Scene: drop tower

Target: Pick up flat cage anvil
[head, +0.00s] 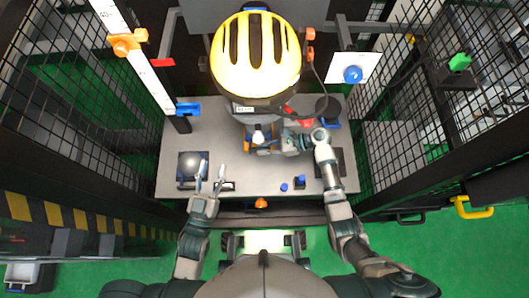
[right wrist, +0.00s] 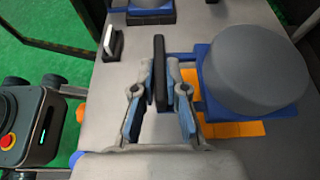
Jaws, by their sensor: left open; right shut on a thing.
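The flat cage anvil (right wrist: 255,70) shows in the right wrist view as a wide grey cylinder on a blue base. A dark upright handle bar (right wrist: 160,65) stands beside it and appears joined to the base by blue arms. My right gripper (right wrist: 160,92) is shut on this bar, one finger on each side. In the head view my right gripper (head: 292,145) is at the table's middle, just below the yellow helmet, which partly hides the anvil. My left gripper (head: 211,175) is open and empty, beside a dome-topped anvil (head: 192,165) on the left.
The yellow helmet (head: 255,55) hangs above the table's middle. Orange plates (right wrist: 232,130) lie under the anvil. Small blue parts (head: 300,181) lie on the table's front right. Mesh cage walls (head: 80,100) stand on both sides. Bare grey table (head: 180,140) shows at the left.

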